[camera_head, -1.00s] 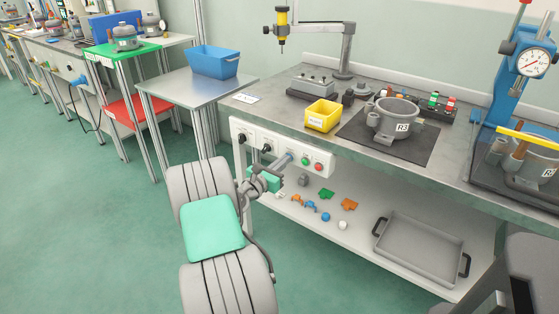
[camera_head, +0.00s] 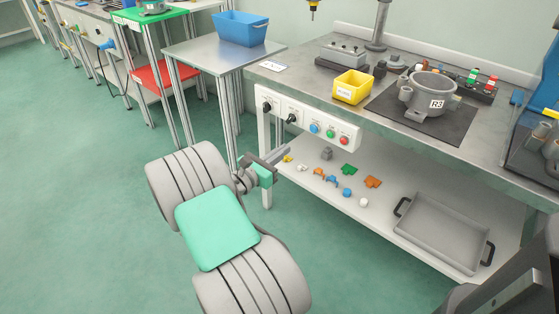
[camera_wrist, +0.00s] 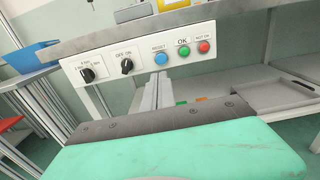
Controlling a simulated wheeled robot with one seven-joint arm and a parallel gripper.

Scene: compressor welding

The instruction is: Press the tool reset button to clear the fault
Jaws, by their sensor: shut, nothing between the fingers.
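The white control panel (camera_head: 290,122) is fixed to the front edge of the workbench. It carries a blue button (camera_head: 314,128), labelled RESET in the wrist view (camera_wrist: 161,58), with a green OK button (camera_wrist: 183,50) and a red button (camera_wrist: 204,46) to its right. Two black rotary switches (camera_wrist: 127,66) sit on its left part. My gripper (camera_head: 284,152) is shut and empty, in front of and below the panel, apart from it. In the wrist view its fingers (camera_wrist: 158,84) point at the panel just below the blue button. Whether a fault shows cannot be seen.
The workbench (camera_head: 395,127) holds a yellow bin (camera_head: 353,88) and a grey compressor part marked R3 (camera_head: 432,95). Small coloured parts and a grey tray (camera_head: 441,235) lie on the lower shelf. A blue bin (camera_head: 240,28) stands on a side table. Green floor is clear at left.

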